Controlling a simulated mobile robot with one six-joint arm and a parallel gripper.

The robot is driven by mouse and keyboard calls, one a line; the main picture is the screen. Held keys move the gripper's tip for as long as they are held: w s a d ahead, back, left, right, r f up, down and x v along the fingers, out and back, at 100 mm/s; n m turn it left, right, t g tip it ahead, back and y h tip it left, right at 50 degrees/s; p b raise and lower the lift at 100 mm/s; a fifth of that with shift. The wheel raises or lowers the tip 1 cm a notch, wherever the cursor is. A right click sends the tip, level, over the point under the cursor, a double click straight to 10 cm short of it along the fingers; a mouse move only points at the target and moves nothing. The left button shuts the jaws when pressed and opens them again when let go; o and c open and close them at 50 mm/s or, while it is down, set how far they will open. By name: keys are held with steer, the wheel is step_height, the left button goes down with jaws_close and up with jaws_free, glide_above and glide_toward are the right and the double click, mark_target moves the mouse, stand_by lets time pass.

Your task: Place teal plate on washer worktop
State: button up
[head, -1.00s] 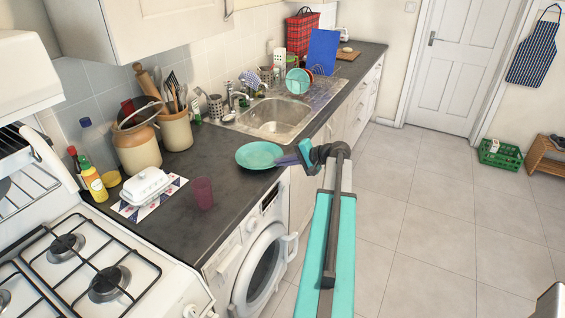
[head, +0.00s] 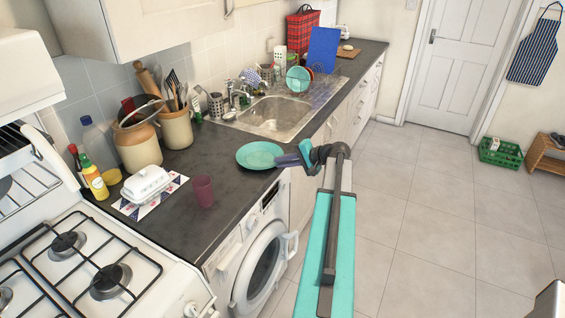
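The teal plate (head: 257,155) is on or just above the dark worktop (head: 221,222) over the washing machine (head: 260,262), near the front edge and left of the sink. It looks roughly level; I cannot tell whether its underside touches the worktop. My gripper (head: 284,160) is at the plate's right rim, reaching in from the right. Its fingertips meet or overlap the rim, but whether they are closed on it is too small to tell.
A purple cup (head: 203,191) and a white butter dish (head: 147,184) on a patterned mat stand left of the plate. The sink (head: 273,117) and a dish rack with another teal plate (head: 298,79) lie beyond. A gas hob (head: 80,262) is at the lower left.

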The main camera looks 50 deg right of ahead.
steer(key=b+v, duration=0.3)
steer(key=v, duration=0.9)
stand_by(0.7)
